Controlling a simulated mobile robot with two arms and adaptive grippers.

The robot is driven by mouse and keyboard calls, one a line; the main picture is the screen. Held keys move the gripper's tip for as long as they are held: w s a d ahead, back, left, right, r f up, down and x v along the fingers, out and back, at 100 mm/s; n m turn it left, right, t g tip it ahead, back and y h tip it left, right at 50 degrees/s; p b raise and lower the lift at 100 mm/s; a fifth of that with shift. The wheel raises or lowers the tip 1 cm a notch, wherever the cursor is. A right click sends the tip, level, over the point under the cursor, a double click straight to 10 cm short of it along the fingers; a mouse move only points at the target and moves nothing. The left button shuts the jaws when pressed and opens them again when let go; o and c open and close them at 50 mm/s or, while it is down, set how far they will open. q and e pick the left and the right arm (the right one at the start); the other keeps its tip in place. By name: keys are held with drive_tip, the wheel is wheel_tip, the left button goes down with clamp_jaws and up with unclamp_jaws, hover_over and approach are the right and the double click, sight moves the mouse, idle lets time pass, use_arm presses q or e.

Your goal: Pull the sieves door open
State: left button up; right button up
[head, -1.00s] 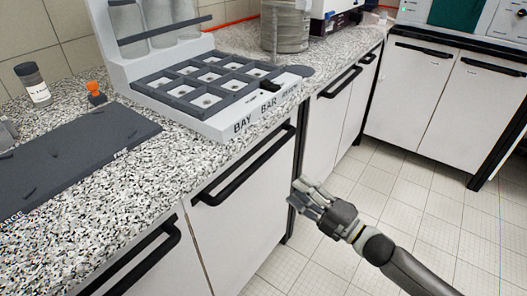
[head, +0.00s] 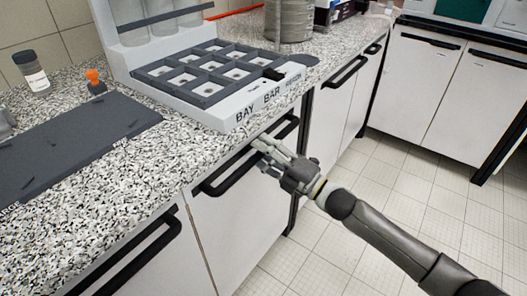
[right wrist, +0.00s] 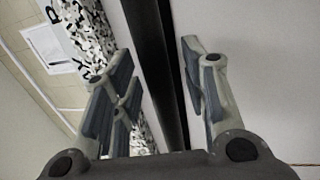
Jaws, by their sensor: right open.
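A white cabinet door (head: 240,222) under the speckled counter has a long black bar handle (head: 222,184) along its top edge. The door looks closed, and I see no readable label on it. My right gripper (head: 263,153) is at the handle, over its right part, and hides some of it. In the right wrist view the black bar (right wrist: 158,75) runs between the open fingers, nearer the right one. I cannot tell whether a finger touches it. My left gripper is not in view.
The counter (head: 140,175) overhangs just above the handle and carries a grey grid rack (head: 235,118), a dark mat (head: 60,150) and an orange-topped item (head: 95,84). Another handled door (head: 150,265) is at the lower left. The tiled floor (head: 350,225) is free at right.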

drive_tip(key=shift+c, duration=0.2)
clamp_jaws()
idle(0.3)
